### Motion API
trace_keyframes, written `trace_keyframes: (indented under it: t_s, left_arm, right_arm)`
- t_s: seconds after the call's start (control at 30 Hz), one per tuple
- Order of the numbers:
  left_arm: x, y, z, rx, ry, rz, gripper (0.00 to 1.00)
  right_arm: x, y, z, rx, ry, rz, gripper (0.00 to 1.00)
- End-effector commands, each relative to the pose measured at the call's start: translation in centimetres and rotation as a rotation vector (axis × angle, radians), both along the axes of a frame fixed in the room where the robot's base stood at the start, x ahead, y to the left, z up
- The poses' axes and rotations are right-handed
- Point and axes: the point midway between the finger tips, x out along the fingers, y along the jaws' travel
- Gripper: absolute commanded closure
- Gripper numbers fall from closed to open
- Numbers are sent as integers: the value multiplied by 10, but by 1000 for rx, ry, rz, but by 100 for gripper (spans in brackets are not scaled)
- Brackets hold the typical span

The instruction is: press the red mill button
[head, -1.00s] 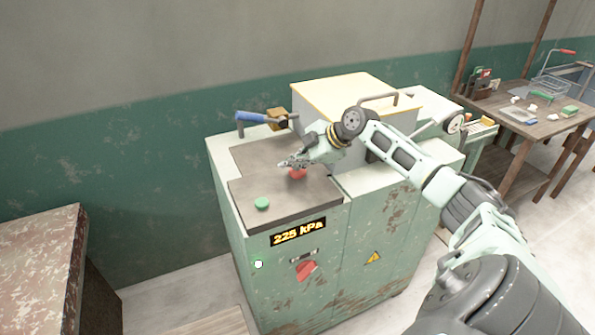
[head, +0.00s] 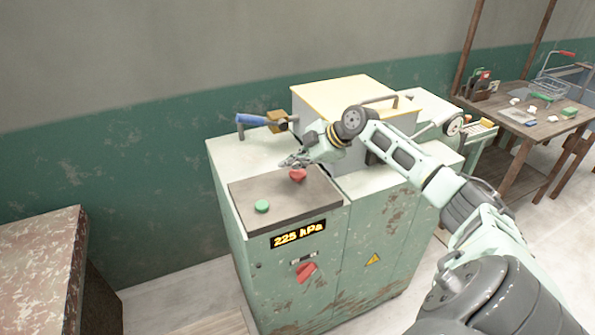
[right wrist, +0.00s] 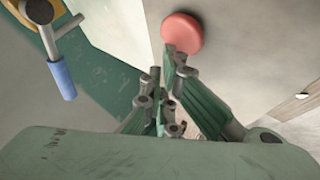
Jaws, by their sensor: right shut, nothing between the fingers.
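The red button (head: 297,175) is a round knob on the dark panel (head: 285,200) on top of the green cabinet (head: 300,270). It also shows in the right wrist view (right wrist: 182,32), at the top. My right gripper (head: 287,162) is shut and empty, with its fingertips just behind and left of the button. In the right wrist view its fingertips (right wrist: 163,60) lie at the button's lower edge; one overlaps it in the picture. I cannot tell whether they touch. My left gripper is not in view.
A green button (head: 262,206) is on the panel's front left. A lit pressure display (head: 298,234) and a red switch (head: 305,272) are on the cabinet front. A blue-handled lever (head: 252,120) and a yellow-edged box (head: 355,95) stand behind. A worktable (head: 540,125) is at right.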

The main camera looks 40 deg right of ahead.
Motion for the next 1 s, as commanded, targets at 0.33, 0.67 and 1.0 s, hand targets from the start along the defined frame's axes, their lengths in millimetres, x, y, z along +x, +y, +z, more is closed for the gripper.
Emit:
trace_keyframes:
  t_s: [0.33,0.67,1.0]
  left_arm:
    - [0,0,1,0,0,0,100]
    - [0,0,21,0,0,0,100]
    - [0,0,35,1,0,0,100]
  right_arm:
    - [0,0,3,0,-1,-1,100]
    - [0,0,30,-1,-1,0,100]
    - [0,0,53,0,-1,-1,100]
